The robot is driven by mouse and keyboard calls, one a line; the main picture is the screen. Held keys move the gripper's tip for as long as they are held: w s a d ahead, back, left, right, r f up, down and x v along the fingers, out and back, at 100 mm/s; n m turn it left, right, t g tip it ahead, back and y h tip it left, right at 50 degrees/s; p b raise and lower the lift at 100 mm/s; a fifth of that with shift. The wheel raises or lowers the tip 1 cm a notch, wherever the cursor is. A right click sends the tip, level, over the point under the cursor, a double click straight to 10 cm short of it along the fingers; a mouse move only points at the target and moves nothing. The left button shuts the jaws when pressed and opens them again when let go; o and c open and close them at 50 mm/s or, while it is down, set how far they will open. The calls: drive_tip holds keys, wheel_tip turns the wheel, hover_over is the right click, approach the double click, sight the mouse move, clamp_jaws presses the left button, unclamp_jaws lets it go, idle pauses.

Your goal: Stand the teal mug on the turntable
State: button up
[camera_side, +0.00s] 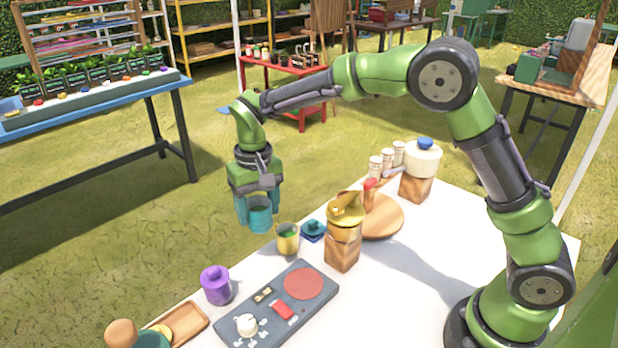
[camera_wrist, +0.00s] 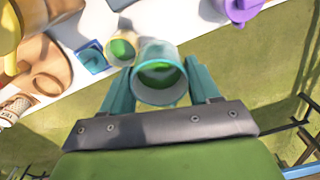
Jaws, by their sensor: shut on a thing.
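My gripper (camera_side: 257,207) is shut on the teal mug (camera_side: 260,219), with its two teal fingers on either side of the mug. The mug is held in the air by the far long edge of the white table. In the wrist view the mug (camera_wrist: 160,68) sits between the fingers, mouth toward the camera, with green inside. A round wooden disc (camera_side: 385,226), perhaps the turntable, lies on the table to the right of my gripper. A red-topped wooden mill (camera_side: 369,195) stands at its edge.
A yellow cup with green inside (camera_side: 287,240) and a blue square dish (camera_side: 313,231) stand close to the mug. Bare table (camera_side: 420,270) lies in front.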

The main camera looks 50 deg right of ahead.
sight(369, 198)
drive_tip(key=s+d+r, duration=0.1)
drive_tip(key=d, duration=2.7)
drive_tip(key=shift+s+d+r, duration=0.2)
drive_tip(key=shift+s+r, duration=0.05)
drive_tip(key=shift+r, duration=0.1)
wheel_tip(369, 198, down, 10)
drive_tip(key=shift+r, duration=0.2)
drive_tip(key=shift+f, duration=0.15)
drive_tip(key=o, duration=1.2)
